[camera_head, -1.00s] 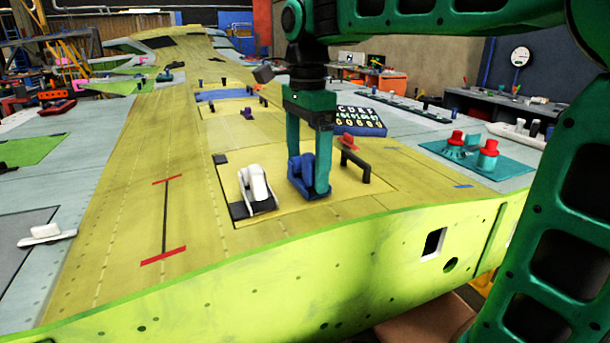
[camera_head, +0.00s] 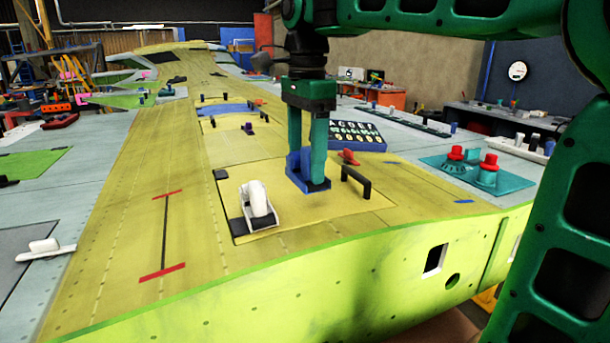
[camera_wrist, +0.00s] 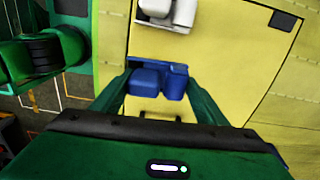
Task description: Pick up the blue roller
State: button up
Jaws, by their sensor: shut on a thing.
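The blue roller (camera_head: 311,184) is between the fingers of my gripper (camera_head: 307,155), over the yellow panel right of the white roller. My gripper is shut on it, and the fingers hide part of its sides. It seems held a little above the panel, though the gap beneath is hard to see. In the wrist view the blue roller (camera_wrist: 158,82) lies between the two green fingers of my gripper (camera_wrist: 160,76).
A white roller (camera_head: 258,203) stands on the panel (camera_head: 285,222) to the left; it also shows in the wrist view (camera_wrist: 172,10). A dark handle (camera_head: 356,183) and a red knob (camera_head: 348,157) are close on the right. A blue lettered board (camera_head: 357,133) lies behind.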

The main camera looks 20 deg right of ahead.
jog(key=s+a+r, duration=0.6)
jog(key=a, duration=0.3)
jog(key=shift+a+r, duration=0.25)
jog(key=shift+a, duration=0.1)
